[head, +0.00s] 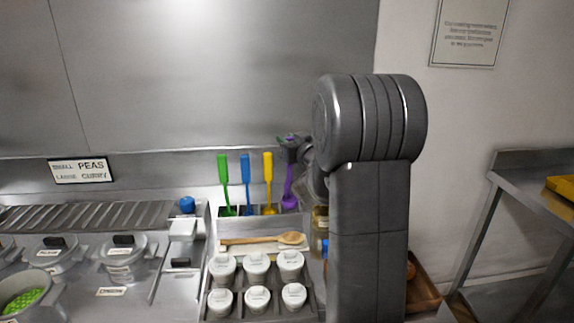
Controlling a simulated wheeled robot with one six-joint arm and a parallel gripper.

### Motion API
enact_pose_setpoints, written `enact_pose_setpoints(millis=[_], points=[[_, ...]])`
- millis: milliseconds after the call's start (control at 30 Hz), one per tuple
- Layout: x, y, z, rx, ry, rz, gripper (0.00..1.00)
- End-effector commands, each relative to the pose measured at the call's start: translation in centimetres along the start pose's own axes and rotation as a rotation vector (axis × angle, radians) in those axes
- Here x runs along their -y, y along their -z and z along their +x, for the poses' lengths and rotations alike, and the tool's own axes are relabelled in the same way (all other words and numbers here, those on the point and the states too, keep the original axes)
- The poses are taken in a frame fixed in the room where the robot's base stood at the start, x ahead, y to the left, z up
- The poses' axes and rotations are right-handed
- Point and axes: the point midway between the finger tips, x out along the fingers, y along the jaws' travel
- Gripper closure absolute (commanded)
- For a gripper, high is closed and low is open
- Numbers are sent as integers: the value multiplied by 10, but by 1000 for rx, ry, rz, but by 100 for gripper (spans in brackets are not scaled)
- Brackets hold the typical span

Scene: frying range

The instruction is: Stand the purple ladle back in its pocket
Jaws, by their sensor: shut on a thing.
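The purple ladle (289,187) hangs upright, bowl down, below my gripper (287,146). My gripper is shut on the upper end of its handle. The ladle's bowl is at the right end of the grey pocket rack (236,211), beside the yellow utensil (268,181). I cannot tell whether the bowl is inside a pocket or just above or in front of it. My arm hides the area right of the ladle.
A green utensil (223,181) and a blue utensil (246,181) stand in the rack to the left. A wooden spoon (258,240) lies in front, with several white lidded pots (256,266) nearer. A bottle (320,231) stands close to my arm.

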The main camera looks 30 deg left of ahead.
Motion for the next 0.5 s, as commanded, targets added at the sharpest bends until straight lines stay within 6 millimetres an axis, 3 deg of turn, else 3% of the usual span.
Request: enact_pose_setpoints(millis=[333, 500], points=[[0, -38, 0, 2, 1, 1, 98], [0, -42, 0, -2, -1, -1, 98]])
